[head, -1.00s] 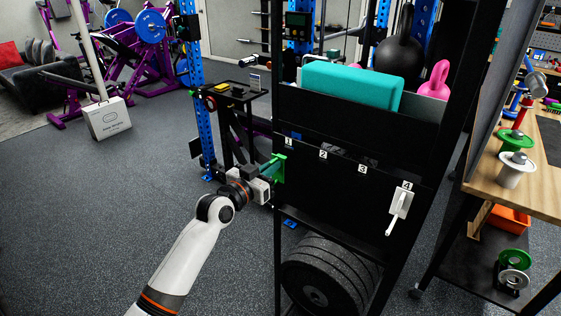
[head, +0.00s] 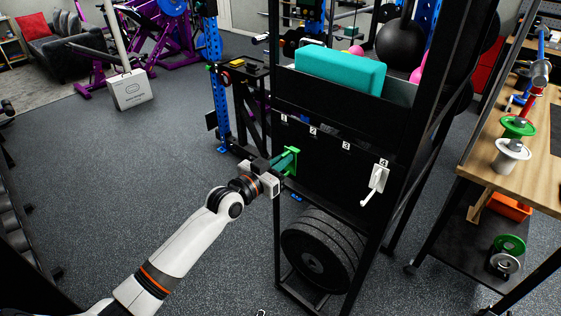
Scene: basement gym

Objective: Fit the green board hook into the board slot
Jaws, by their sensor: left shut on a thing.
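The black board (head: 335,172) is the upright panel on the rack's front, with labels 1 to 4 along its top. A white hook (head: 375,184) hangs on it under label 4. The green board hook (head: 291,158) has an upright plate and a peg. My left gripper (head: 275,174) is shut on the hook's peg, with the plate facing the board. The plate appears below and between labels 1 and 2. I cannot tell whether it touches the board, and the slots are too dark to make out. My right gripper is not in view.
Black weight plates (head: 318,250) stand below. A wooden workbench (head: 515,180) is at right. Open floor (head: 130,180) lies to the left.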

